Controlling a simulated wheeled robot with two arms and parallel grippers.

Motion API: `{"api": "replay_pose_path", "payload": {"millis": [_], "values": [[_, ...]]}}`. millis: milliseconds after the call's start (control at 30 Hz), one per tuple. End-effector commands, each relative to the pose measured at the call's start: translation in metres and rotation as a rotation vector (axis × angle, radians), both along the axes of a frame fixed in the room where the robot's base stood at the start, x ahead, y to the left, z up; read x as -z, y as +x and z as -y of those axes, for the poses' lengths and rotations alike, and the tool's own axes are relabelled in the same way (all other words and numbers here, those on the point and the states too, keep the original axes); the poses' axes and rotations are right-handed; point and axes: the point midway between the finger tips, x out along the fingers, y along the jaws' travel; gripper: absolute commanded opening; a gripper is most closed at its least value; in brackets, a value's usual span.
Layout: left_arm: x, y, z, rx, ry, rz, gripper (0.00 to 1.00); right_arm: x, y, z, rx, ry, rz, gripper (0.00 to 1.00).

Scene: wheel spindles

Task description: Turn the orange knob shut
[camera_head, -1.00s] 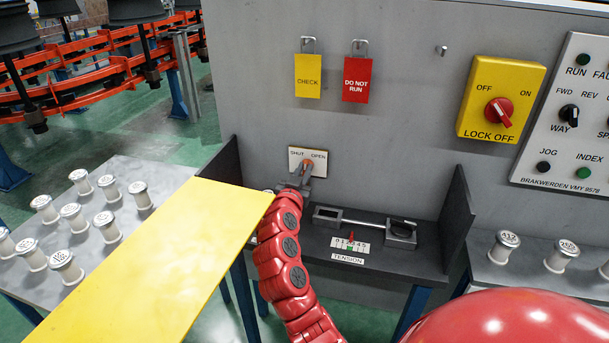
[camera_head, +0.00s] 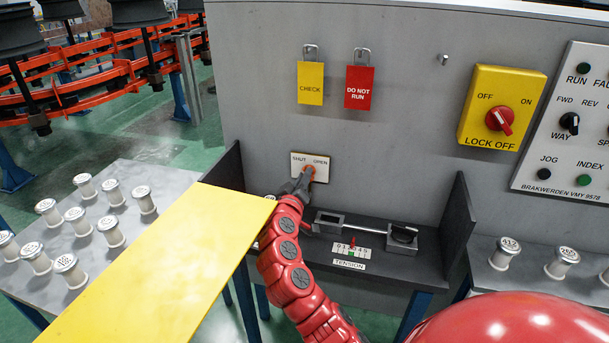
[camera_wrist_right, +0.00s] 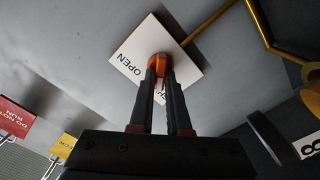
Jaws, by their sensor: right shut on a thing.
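The orange knob (camera_head: 309,170) sits on a white plate (camera_head: 321,162) marked SHUT and OPEN on the grey panel. My right gripper (camera_head: 305,175) is at the knob, its fingers reaching up to it. In the right wrist view the two dark fingers (camera_wrist_right: 159,77) are shut on the orange knob (camera_wrist_right: 158,62), in front of the plate (camera_wrist_right: 186,72). The fingers hide part of the plate, including most of the word SHUT there. My left gripper is not in view.
Below the plate is a dark shelf with side walls (camera_head: 458,220), holding a metal tension device (camera_head: 365,228) and a TENSION scale (camera_head: 352,250). Yellow (camera_head: 311,84) and red (camera_head: 358,88) tags hang above. A yellow lock-off switch (camera_head: 500,107) is at right. White spools stand on side tables.

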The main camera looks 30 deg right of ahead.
Motion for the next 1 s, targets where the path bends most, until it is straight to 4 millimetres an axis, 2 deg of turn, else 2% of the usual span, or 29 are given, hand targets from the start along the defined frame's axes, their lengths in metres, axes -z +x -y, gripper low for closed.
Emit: {"api": "replay_pose_path", "payload": {"millis": [700,733,867,900,1000], "values": [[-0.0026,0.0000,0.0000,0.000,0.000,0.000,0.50,0.0031,0.0002,0.0001,0.000,-0.047,-0.063,0.00],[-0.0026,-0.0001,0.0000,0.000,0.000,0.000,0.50,0.0031,0.0002,0.0002,0.000,-0.047,-0.063,0.17],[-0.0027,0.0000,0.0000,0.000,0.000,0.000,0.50,0.0025,0.0002,0.0001,0.001,-0.047,-0.061,0.40],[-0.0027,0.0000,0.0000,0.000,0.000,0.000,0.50,0.0022,0.0002,0.0002,0.001,-0.047,-0.061,0.45],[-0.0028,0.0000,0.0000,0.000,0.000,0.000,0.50,0.0016,0.0002,0.0002,0.001,-0.048,-0.060,0.45]]}}
